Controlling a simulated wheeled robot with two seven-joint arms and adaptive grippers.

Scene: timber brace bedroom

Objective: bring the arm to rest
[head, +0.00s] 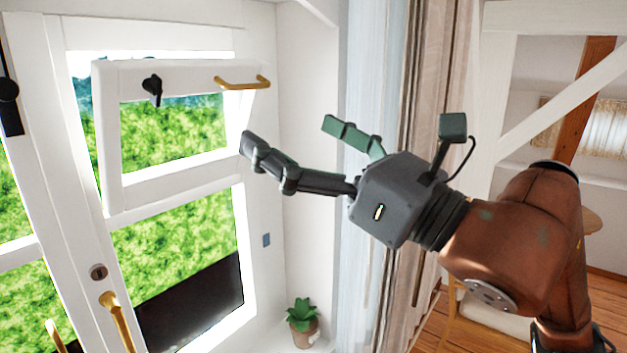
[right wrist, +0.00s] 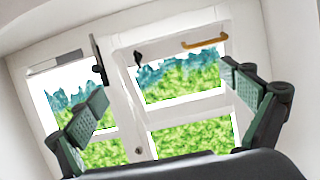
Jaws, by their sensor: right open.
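My right gripper (head: 290,140) is open and empty in the head view, with its fingers pointing left toward the window. Its brown right arm (head: 520,240) comes in from the right. In the right wrist view the two green-padded fingers of the right gripper (right wrist: 165,95) stand wide apart with nothing between them. The small upper window sash (head: 110,135) is tilted out of its frame, with a brass handle (head: 242,83) on its top rail and a black latch (head: 153,88). In the head view the near fingertip is just right of the sash and below the handle; contact cannot be told. My left gripper is not in view.
A potted plant (head: 303,322) stands on the sill below the gripper. A curtain (head: 425,90) hangs behind the gripper and wrist. A brass door handle (head: 115,315) sticks out at the lower left. A white diagonal timber brace (head: 560,95) is at the upper right.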

